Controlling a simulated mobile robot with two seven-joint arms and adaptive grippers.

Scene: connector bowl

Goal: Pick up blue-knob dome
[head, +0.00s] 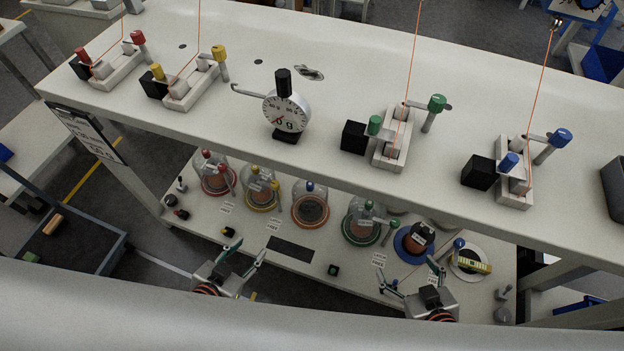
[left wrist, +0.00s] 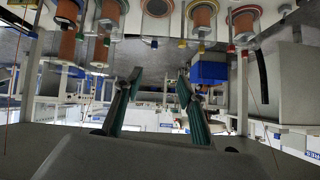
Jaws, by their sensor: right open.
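The blue-knob dome (head: 310,205) is a clear glass dome with a blue knob on top. It stands upright on the lower shelf, between the yellow-knob dome (head: 262,193) and the green-knob dome (head: 362,222). In the left wrist view, which looks upside down, it shows at the top (left wrist: 157,25). My left gripper (head: 243,256) is open and empty, in front of the shelf's domes and left of the blue-knob dome. Its spread fingers also show in the left wrist view (left wrist: 160,86). My right gripper (head: 408,275) is open and empty, further right.
The upper shelf (head: 350,75) overhangs the domes and carries a dial gauge (head: 286,110) and several coloured-knob clamps. A red-knob dome (head: 218,178) stands left on the lower shelf. A blue ring with a dark part (head: 413,243) lies near my right gripper.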

